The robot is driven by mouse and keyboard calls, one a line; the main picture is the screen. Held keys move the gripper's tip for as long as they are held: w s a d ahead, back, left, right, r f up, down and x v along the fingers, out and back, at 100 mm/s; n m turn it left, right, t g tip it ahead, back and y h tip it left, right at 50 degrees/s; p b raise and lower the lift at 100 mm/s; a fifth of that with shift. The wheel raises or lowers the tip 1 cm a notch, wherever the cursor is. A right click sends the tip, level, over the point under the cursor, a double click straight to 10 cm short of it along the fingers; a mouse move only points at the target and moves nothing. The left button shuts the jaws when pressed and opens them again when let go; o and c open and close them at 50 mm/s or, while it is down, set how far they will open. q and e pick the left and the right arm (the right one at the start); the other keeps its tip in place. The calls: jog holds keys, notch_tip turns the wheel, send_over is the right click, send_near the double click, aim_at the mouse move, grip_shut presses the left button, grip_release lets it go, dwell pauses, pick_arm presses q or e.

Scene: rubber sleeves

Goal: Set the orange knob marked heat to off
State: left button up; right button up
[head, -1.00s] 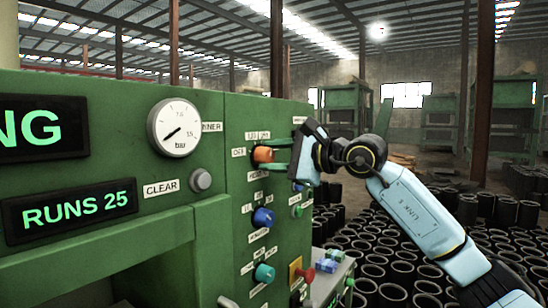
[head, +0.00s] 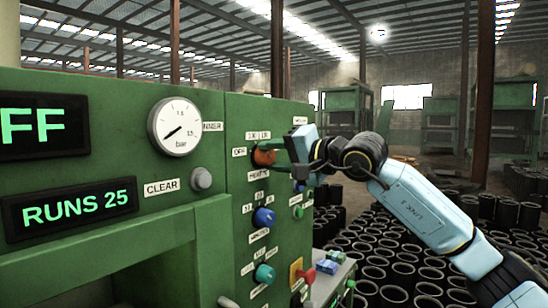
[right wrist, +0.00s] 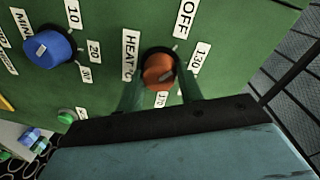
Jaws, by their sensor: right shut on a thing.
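The orange knob (head: 264,155) marked heat is on the green panel, at the upper right of the machine in the head view. In the right wrist view the orange knob (right wrist: 158,68) has the HEAT label (right wrist: 130,55) to its left, the OFF label (right wrist: 184,18) above right and a 130 label (right wrist: 198,58) to its right. My right gripper (head: 277,156) is shut on the knob, with its green fingers on either side. The fingers partly hide the dial, and I cannot tell exactly where the knob's mark points. My left gripper is not in view.
A blue knob (head: 263,217) and a teal knob (head: 264,273) sit below on the panel. The display (head: 40,125) shows "FF" at its visible end. A grey clear button (head: 201,179) and a gauge (head: 175,126) are to the left. Black sleeves (head: 390,270) cover the floor.

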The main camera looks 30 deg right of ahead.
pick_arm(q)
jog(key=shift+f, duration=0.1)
pick_arm(e)
jog(key=shift+n, duration=1.4)
jog(key=shift+f, duration=0.1)
jog(key=o, duration=1)
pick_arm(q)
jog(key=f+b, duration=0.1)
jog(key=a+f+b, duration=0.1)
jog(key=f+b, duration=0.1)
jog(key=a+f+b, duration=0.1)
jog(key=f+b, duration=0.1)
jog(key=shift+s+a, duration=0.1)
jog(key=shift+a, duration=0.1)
pick_arm(e)
jog(key=v, duration=1.3)
jog(key=shift+s, duration=0.2)
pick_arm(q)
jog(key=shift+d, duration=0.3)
